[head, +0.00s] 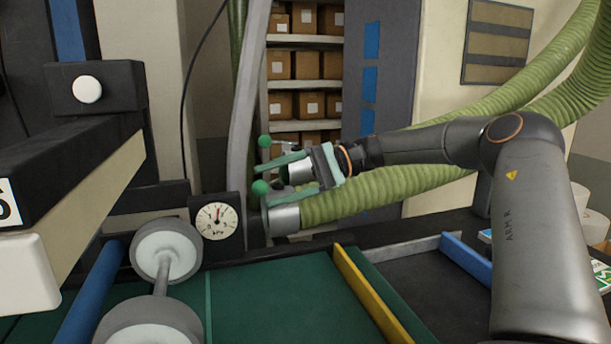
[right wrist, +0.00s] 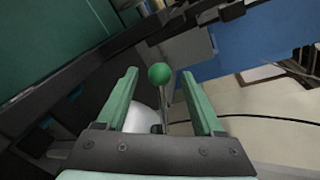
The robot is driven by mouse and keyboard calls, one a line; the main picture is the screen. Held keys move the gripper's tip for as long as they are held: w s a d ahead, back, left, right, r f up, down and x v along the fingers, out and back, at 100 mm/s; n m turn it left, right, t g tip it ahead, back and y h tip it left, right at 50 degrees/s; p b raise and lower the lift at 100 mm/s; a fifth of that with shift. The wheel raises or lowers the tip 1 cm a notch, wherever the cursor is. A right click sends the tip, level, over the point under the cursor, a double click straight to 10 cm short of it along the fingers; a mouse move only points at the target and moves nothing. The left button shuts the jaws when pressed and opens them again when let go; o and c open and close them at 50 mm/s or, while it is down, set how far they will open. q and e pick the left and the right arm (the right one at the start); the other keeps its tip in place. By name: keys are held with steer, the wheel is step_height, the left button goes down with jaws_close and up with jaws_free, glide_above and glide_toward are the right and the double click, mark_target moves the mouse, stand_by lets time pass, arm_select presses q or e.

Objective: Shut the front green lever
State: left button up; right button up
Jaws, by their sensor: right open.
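Two green ball knobs show in the head view by the hose fittings. The front green lever (head: 260,187) has the lower, nearer knob; its rod is largely hidden by my gripper. The rear green lever (head: 264,141) is above, with a thin metal rod running right. My right gripper (head: 270,179) is open, its pale green fingers pointing left at the front knob. In the right wrist view one green knob on a metal rod (right wrist: 159,75) shows between the fingertips; I cannot tell whether they touch it. My left gripper is not in view.
A pressure gauge (head: 217,221) stands just left of the fittings. Ribbed green hoses (head: 390,190) run right, behind and below my right arm. A roller (head: 166,250) and a yellow guide (head: 370,295) lie in front, over a green bed. Shelves of boxes stand behind.

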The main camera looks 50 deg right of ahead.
steer(key=v, duration=0.9)
steer(key=shift+s+d+b, duration=0.15)
steer(key=shift+d+b, duration=0.1)
steer(key=shift+b, duration=0.1)
steer(key=shift+c, duration=0.4)
